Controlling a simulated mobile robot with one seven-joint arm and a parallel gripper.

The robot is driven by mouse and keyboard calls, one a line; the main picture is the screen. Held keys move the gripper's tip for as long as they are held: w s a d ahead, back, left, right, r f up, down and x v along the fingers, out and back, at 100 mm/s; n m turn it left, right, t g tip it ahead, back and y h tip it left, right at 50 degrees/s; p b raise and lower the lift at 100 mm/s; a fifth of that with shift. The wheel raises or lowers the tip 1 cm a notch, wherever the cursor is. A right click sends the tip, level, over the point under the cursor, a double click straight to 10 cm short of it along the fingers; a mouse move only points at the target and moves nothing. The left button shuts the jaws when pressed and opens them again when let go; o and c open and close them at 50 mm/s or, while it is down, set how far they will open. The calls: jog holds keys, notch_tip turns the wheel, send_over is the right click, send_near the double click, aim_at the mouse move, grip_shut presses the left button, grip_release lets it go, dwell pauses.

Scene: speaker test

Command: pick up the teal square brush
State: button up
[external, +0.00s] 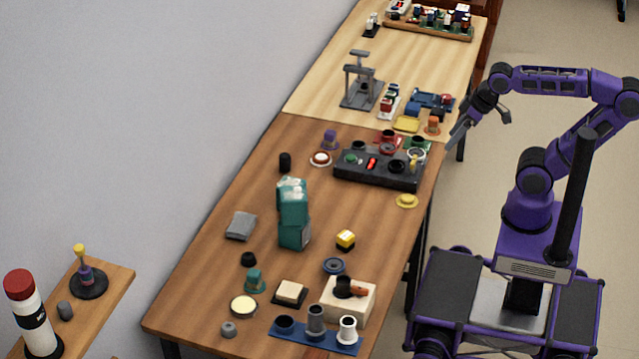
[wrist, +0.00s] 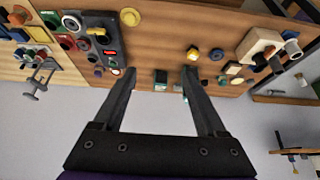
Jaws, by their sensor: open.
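A small teal block with a rounded knob (external: 254,280), which looks like the teal square brush, stands on the brown table near its front left part in the external view. I cannot pick it out surely in the wrist view. My gripper (external: 480,132) is open and empty, raised by the table's right edge, far from the teal block. Its two fingers (wrist: 161,72) show spread apart in the wrist view.
A tall teal package (external: 293,205) stands mid-table behind the brush. A black cap (external: 248,259), a round cream-topped tin (external: 243,306) and a cream sponge-like block (external: 290,292) are close around it. A black control panel (external: 378,171) lies farther back. A wall runs along the left.

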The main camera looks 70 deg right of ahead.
jog(key=shift+o, duration=0.7)
jog(key=shift+w, duration=0.1)
